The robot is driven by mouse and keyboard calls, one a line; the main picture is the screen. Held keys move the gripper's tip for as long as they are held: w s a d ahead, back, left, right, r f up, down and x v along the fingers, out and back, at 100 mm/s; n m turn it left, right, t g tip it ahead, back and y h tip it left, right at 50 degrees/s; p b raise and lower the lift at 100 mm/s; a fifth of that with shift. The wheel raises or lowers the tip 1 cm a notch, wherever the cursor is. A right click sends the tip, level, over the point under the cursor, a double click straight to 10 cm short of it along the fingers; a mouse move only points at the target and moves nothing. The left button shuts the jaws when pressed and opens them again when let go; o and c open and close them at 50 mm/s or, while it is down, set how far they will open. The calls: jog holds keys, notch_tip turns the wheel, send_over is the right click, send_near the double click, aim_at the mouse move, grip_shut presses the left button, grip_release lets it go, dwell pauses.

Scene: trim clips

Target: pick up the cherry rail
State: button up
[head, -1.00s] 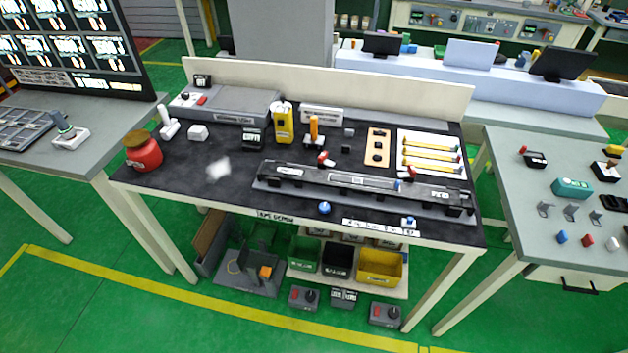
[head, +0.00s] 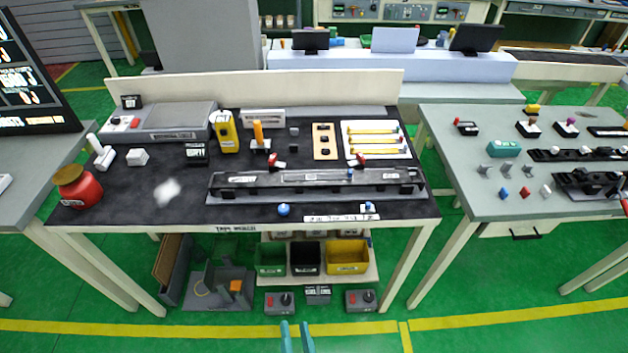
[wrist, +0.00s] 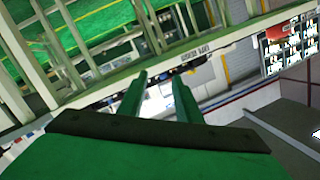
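My gripper (head: 295,326) shows at the bottom edge of the head view as two teal fingers. They are apart and empty, in front of and below the bench. In the wrist view the green fingers (wrist: 159,78) are also apart with nothing between them. Several slim yellow rails (head: 375,141) lie side by side on a white tray (head: 353,157) at the back right of the dark bench top. Some have reddish ends. I cannot tell which one is the cherry rail. The wrist view is tilted and shows no rail clearly.
A yellow device (head: 226,132) and a red jar (head: 77,188) are farther left. Bins (head: 347,255) sit under the bench. A second bench stands right.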

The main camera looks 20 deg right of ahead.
jog(key=w+d+r+m+h, duration=0.2)
jog(key=w+d+m, duration=0.25)
jog(key=w, duration=0.55)
jog(key=m+t+h, duration=0.1)
jog(key=m+h, duration=0.1)
jog(key=m, duration=0.7)
send_near(313, 187)
jog(key=x, duration=0.3)
jog(key=shift+d+r, duration=0.1)
jog(key=shift+d, duration=0.05)
jog(key=shift+d+m, duration=0.25)
jog(key=shift+w+d, duration=0.1)
jog(key=shift+w, duration=0.15)
jog(key=w, duration=0.3)
jog(key=shift+w, duration=0.15)
jog(key=shift+w+d, duration=0.3)
jog(key=shift+w, duration=0.2)
